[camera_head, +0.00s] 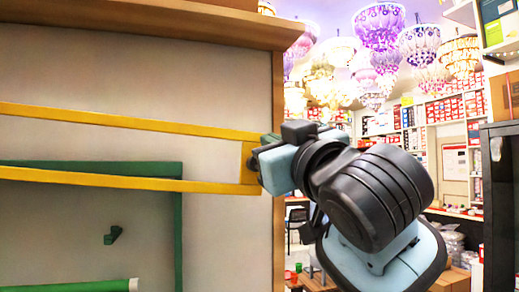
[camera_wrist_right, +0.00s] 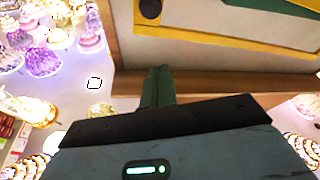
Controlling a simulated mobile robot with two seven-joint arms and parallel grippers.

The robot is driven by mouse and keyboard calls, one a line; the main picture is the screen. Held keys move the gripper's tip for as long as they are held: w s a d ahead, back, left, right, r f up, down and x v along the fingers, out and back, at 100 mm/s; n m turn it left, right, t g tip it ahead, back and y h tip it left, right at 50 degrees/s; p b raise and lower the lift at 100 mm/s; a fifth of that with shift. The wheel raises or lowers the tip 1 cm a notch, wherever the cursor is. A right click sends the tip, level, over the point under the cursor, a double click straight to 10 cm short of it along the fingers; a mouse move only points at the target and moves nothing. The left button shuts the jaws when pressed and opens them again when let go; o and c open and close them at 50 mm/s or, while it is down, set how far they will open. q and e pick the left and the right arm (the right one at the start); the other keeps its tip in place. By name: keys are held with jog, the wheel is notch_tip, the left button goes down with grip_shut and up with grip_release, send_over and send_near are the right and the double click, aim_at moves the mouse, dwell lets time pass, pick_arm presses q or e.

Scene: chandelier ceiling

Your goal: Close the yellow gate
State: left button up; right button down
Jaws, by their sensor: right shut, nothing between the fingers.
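The yellow gate (camera_head: 120,182) spans the left of the head view as two long yellow bars joined by a short upright end piece at the right. Part of its yellow frame also crosses the top of the right wrist view (camera_wrist_right: 215,38). My right gripper (camera_head: 256,160) overlaps the gate's right end in the head view, and I cannot tell whether it touches. In the wrist view its fingers (camera_wrist_right: 158,84) are together and empty, in front of the brown wooden edge. My left gripper is not in view.
A pale panel with a wooden frame (camera_head: 279,225) stands behind the gate. A green frame (camera_head: 178,230) and a green roll (camera_head: 70,286) are lower left. Shelves of boxes (camera_head: 445,110) and hanging chandeliers (camera_head: 380,25) lie beyond. A dark cabinet (camera_head: 500,215) stands at right.

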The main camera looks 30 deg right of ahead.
send_near(247, 146)
jog(key=w+r, duration=0.5)
jog(key=r, duration=0.1)
notch_tip(247, 146, down, 3)
jog(key=shift+s+a+r, duration=0.1)
jog(key=shift+a+r, duration=0.05)
jog(key=shift+r, duration=0.1)
jog(key=shift+s+d+f, duration=0.1)
jog(key=shift+d+f, duration=0.25)
jog(key=shift+f, duration=0.55)
